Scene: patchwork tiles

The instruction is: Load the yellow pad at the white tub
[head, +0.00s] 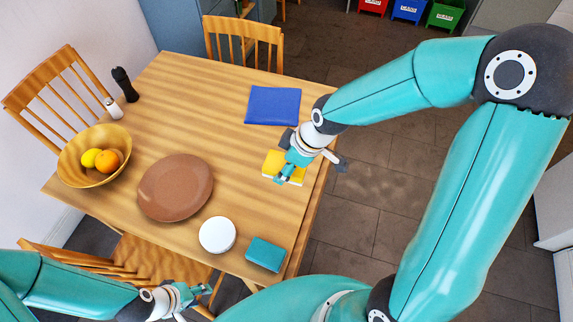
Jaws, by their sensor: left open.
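The yellow pad (271,161) is at the right side of the wooden table, partly hidden by my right gripper (284,177). The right gripper is over the pad's right part; its fingers overlap the pad in the picture, and I cannot tell whether they grip it. The white tub (217,234) is round with a plain white top and sits near the table's front edge, to the left of and nearer than the pad. My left gripper (203,292) is open, low at the bottom of the view near the front chair, apart from both.
A teal box (265,254) stands right of the tub. A brown plate (175,187), a fruit bowl (72,168) and a blue folder (272,105) lie on the table (195,105). A pepper mill (124,84) and a shaker (112,108) stand at the far left. The table's middle is clear.

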